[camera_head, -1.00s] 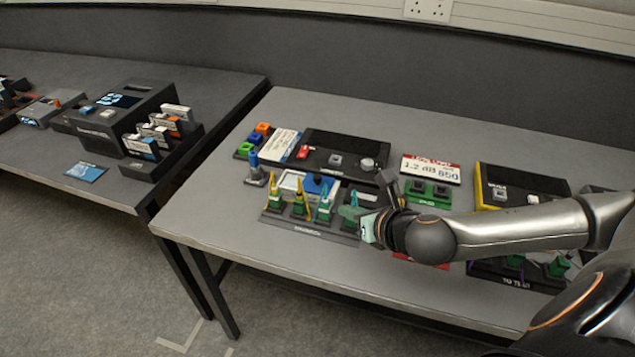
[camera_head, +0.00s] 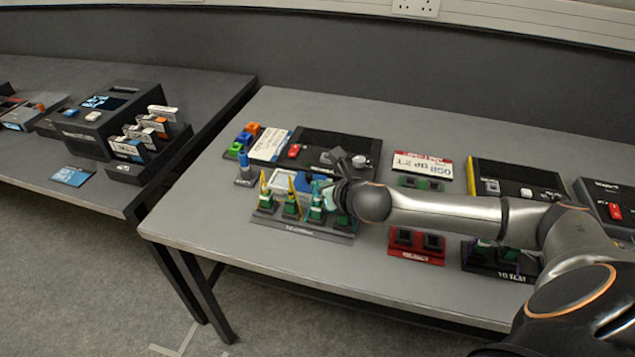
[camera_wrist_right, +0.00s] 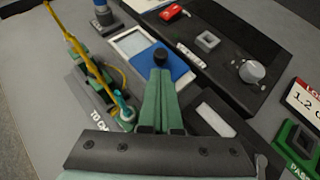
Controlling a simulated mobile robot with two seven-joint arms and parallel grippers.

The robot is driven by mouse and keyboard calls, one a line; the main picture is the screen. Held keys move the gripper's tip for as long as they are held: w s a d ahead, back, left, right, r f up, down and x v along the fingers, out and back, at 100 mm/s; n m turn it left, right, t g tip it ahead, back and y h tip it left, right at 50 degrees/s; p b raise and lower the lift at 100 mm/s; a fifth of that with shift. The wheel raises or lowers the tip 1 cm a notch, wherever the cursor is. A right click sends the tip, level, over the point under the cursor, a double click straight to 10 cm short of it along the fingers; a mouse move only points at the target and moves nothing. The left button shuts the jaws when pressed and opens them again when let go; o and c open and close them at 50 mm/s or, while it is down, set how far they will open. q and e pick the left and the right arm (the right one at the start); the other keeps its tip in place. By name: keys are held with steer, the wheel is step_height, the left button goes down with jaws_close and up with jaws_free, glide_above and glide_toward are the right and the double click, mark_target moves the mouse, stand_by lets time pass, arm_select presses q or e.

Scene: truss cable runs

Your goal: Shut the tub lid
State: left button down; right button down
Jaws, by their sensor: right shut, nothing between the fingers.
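The tub (camera_wrist_right: 131,43) has a pale rim and shows a light area at its left part. It also shows in the head view (camera_head: 277,178), behind the row of green connectors. A blue lid (camera_wrist_right: 178,68) with a black knob (camera_wrist_right: 161,57) lies over the tub's right part. My right gripper (camera_wrist_right: 158,80) has green fingers, shut and empty, with tips right by the knob; I cannot tell if they touch it. In the head view my right gripper (camera_head: 330,192) partly hides the lid. My left gripper is not in view.
A rack of green connectors with yellow cables (camera_head: 290,207) stands just in front of the tub. A black device with a grey knob (camera_wrist_right: 225,55) is behind it. A red block (camera_head: 416,244) is to the right. The table's front left is clear.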

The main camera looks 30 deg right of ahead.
mark_target(290, 188)
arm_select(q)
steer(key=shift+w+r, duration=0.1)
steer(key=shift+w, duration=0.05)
arm_select(e)
steer(key=shift+w, duration=0.65)
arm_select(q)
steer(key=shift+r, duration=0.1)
